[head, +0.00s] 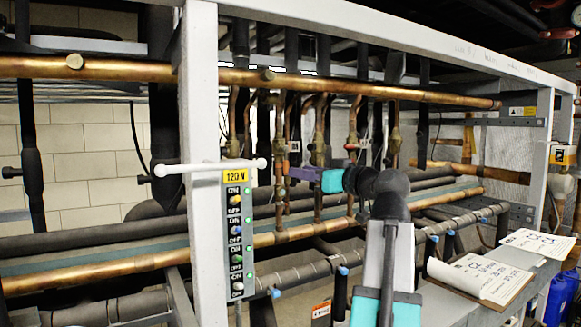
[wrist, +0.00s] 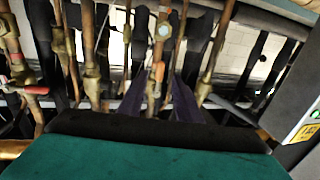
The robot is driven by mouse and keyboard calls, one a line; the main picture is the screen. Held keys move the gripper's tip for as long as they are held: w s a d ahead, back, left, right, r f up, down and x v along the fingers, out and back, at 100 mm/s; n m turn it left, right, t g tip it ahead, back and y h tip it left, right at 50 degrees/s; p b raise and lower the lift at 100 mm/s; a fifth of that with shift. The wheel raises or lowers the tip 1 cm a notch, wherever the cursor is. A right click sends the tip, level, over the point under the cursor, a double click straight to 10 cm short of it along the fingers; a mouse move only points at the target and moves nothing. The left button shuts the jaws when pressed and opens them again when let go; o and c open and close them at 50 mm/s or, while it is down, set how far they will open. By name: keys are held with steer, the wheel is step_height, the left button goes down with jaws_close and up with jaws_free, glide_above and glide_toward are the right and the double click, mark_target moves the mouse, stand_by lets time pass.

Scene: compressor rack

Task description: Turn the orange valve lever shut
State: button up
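A small orange-red lever (head: 352,147) sits on a brass valve among the vertical copper pipes, just above and right of my gripper in the head view. In the wrist view an orange-red lever (wrist: 36,90) lies roughly level at the far left, outside the fingers. My gripper (head: 276,169) reaches left from its teal body in front of the pipes. In the wrist view its two dark purple fingers (wrist: 160,88) stand apart, with a brass fitting and pipe seen between them. I see no contact. Whether the fitting lies between the fingers or behind them I cannot tell.
A white post with a control panel (head: 237,235) labelled 120V stands left of my gripper. Horizontal copper pipes (head: 120,68) run above and below. Clipboards (head: 482,278) lie on the ledge at right. Pipes crowd the space around the fingers.

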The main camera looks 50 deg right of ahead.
mark_target(286, 161)
steer(key=w, duration=0.2)
steer(key=w+p, duration=0.1)
steer(key=w, duration=0.1)
steer(key=w+p, duration=0.1)
steer(key=w, duration=0.1)
steer(key=shift+d, duration=0.3)
steer(key=shift+c, duration=0.5)
jaws_close()
